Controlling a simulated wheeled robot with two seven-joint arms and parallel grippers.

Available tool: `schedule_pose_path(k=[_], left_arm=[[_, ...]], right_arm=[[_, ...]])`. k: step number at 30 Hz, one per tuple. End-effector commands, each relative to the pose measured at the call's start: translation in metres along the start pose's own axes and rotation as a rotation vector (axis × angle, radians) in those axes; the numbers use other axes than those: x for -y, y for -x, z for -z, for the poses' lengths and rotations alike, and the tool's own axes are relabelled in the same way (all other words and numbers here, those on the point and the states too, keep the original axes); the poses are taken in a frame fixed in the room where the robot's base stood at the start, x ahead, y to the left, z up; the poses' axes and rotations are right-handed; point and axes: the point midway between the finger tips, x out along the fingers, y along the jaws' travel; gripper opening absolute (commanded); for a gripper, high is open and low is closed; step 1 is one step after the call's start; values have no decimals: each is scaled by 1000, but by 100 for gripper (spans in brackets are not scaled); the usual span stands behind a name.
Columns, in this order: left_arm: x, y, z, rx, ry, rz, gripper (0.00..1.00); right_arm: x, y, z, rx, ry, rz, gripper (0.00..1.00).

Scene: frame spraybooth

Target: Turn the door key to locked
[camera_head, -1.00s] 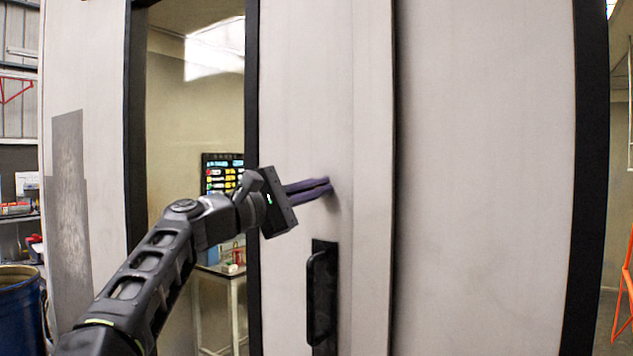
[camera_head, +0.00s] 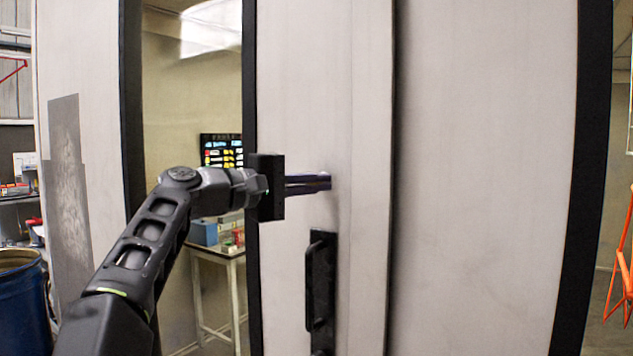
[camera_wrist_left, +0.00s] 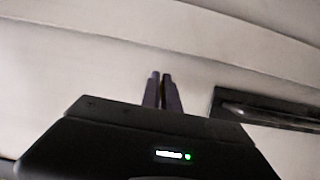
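My left gripper (camera_head: 325,182) reaches the pale door (camera_head: 325,90) just above its black handle (camera_head: 321,285). Its purple fingers are close together with only a narrow gap, and their tips are at the door face. The door key is not visible; the fingertips cover the spot where they meet the door. The left wrist view shows the fingers (camera_wrist_left: 161,80) nearly together against the pale panel, with the dark handle plate (camera_wrist_left: 228,97) to their right. My right gripper is in no view.
A window with a black frame (camera_head: 250,80) is left of the door strip; a table (camera_head: 215,250) and a tool board (camera_head: 222,150) show through it. A blue drum (camera_head: 22,305) stands at lower left. An orange frame (camera_head: 620,270) is at far right. The panel right of the handle is clear.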

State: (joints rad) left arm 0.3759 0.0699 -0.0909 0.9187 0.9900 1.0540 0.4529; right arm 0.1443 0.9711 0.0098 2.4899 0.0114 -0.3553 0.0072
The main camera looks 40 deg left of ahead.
Motion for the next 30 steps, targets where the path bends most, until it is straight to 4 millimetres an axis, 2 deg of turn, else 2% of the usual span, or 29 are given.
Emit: schedule_pose_path(k=[7, 8, 15, 24, 30], left_arm=[[2, -1, 0, 3, -1, 5, 0], [2, -1, 0, 3, -1, 5, 7], [1, 0, 0, 1, 0, 2, 26], [1, 2, 0, 0, 0, 1, 26], [3, 22, 1, -4, -2, 1, 26]], right_arm=[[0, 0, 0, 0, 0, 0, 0], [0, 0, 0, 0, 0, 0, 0], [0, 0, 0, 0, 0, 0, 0], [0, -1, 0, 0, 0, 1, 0], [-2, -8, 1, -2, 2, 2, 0]])
